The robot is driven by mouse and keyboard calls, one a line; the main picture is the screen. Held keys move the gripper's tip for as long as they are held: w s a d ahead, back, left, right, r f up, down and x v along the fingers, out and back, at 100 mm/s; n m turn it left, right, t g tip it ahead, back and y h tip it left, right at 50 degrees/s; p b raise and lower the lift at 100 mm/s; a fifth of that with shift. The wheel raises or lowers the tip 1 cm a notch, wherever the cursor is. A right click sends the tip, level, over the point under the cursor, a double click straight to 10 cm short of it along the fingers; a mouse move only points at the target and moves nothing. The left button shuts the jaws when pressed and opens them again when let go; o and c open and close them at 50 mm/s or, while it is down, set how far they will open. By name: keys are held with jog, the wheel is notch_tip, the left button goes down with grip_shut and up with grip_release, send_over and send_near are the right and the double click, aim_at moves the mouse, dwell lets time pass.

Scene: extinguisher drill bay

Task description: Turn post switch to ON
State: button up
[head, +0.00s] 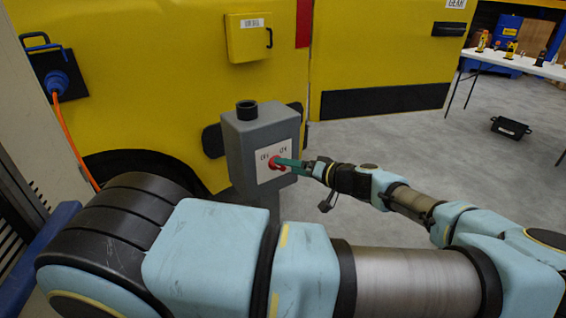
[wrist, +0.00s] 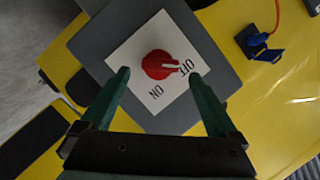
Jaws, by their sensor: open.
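The post switch is a red rotary knob (wrist: 158,64) on a white plate (wrist: 140,50), set in the face of a grey post box (head: 236,142). My gripper (wrist: 159,75) is open, with one green finger on each side of the knob and the knob between the tips. I cannot tell whether the fingers touch it. In the head view my gripper (head: 280,163) is at the plate and partly hides the red knob.
A yellow vehicle panel with a small yellow box (head: 247,38) stands behind the post. A blue plug (head: 58,84) with an orange cable is at the left. A white table (head: 520,62) and a black case (head: 510,128) are at the right. Open floor lies between.

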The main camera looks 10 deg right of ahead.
jog(key=shift+p+x, duration=0.3)
jog(key=shift+x, duration=1.45)
jog(key=c, duration=1.4)
